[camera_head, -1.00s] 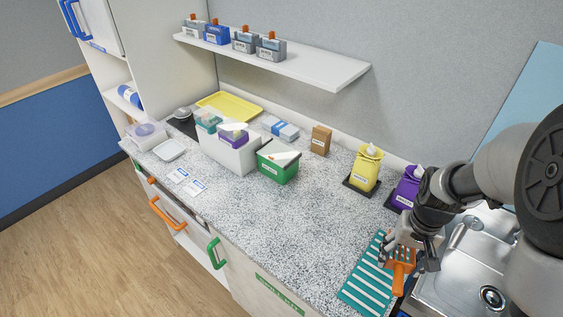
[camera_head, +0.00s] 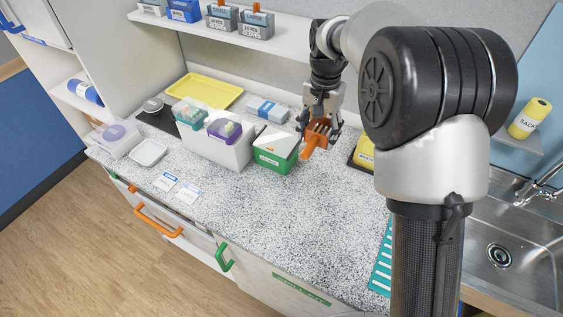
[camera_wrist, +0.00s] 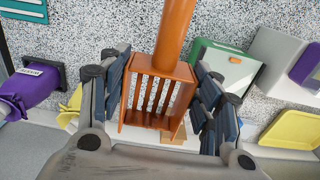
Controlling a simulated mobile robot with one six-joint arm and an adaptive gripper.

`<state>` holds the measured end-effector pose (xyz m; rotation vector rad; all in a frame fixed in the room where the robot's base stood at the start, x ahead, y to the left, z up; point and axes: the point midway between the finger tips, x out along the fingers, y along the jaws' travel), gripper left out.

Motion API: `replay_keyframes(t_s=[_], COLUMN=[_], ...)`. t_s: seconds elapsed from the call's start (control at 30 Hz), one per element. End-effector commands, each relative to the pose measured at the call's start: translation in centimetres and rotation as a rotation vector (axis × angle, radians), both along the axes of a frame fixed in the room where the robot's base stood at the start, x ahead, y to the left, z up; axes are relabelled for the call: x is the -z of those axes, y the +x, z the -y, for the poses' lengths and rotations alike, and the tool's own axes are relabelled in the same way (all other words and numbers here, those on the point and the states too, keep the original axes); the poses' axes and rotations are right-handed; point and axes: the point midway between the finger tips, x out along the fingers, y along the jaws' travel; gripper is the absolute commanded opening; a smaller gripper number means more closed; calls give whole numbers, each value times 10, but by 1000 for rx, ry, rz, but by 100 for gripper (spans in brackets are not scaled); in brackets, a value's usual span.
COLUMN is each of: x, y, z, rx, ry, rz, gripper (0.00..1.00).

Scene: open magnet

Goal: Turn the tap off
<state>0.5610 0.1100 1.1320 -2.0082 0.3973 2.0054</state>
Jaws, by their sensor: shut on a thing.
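The metal tap (camera_head: 540,188) stands at the sink on the right edge of the head view, partly cut off. I cannot tell its handle position, and no water stream is clearly visible in the sink (camera_head: 520,275). My gripper (camera_head: 320,122) is far to the left of the tap, over the back of the counter beside the green box (camera_head: 275,152). It is shut on an orange slotted scoop (camera_head: 313,140). In the wrist view the scoop's slotted head (camera_wrist: 158,95) sits between the fingers of my gripper (camera_wrist: 160,82), its handle pointing up.
A white box (camera_head: 228,150) with smaller boxes stands left of the green box. A shelf (camera_head: 270,40) hangs above. A teal striped mat (camera_head: 381,265) lies near the sink. The counter front is clear.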

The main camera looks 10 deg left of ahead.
Motion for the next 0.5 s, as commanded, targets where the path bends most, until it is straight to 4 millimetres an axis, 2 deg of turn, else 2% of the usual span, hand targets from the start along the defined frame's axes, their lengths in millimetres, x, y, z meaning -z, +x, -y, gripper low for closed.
replay_keyframes(t_s=[0.03, 0.3, 0.5], x=[15, 89, 125], y=[-1, -1, -1], z=[0, 1, 1], rx=[1, -1, -1], ry=[-1, -1, -1], rz=[-6, -5, -1], gripper=[34, 34, 34])
